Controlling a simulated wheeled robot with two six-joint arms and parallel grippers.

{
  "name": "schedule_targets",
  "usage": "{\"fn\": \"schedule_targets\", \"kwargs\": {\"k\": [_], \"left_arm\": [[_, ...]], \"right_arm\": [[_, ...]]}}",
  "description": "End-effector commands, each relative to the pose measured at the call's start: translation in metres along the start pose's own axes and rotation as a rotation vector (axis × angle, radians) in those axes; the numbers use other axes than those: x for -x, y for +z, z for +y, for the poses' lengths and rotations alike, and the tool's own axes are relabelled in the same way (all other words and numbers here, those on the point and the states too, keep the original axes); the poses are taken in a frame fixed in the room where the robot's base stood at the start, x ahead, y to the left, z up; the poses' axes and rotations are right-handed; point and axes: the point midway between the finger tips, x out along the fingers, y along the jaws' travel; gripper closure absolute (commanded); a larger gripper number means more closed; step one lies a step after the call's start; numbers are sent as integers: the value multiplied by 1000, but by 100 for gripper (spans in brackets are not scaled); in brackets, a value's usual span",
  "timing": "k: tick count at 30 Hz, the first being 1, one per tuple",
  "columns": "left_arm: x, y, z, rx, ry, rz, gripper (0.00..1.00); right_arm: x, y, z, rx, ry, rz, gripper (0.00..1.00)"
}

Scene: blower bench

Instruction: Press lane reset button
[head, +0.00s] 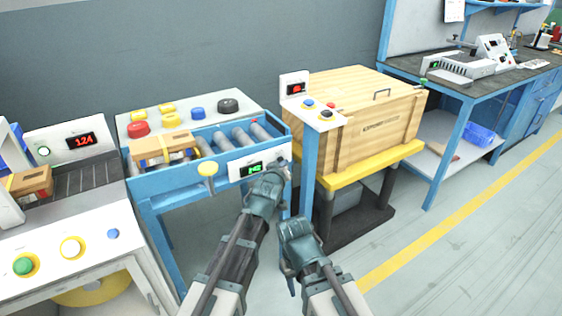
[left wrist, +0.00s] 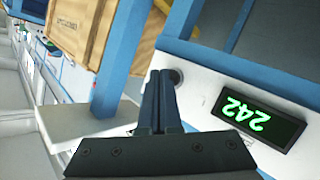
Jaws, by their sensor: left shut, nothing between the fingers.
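A white panel (head: 236,168) on the front of the blue roller lane carries a green-lit display (head: 255,169). In the left wrist view the display (left wrist: 258,116) reads 242. Beside it on the panel is a small dark round button (left wrist: 177,76), partly hidden behind my fingertips. My left gripper (head: 278,170) is shut and empty, with its tips at the panel's right end. In the left wrist view its fingers (left wrist: 160,74) reach the button; I cannot tell whether they touch it. My right gripper (head: 291,284) hangs lower, away from the panel; its fingers are unclear.
Right of the lane, a blue post carries a small control box (head: 318,114), beside a wooden crate (head: 372,128). A scale bench with a 124 display (head: 83,141) stands left. Floor at right is clear.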

Motion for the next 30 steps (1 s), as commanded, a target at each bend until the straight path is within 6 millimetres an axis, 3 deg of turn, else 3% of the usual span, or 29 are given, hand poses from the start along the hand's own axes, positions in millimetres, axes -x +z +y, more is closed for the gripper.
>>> {"fn": "schedule_targets", "kwargs": {"k": [30], "left_arm": [[2,1,1,-1,0,0,100]], "right_arm": [[0,0,0,0,0,0,50]]}}
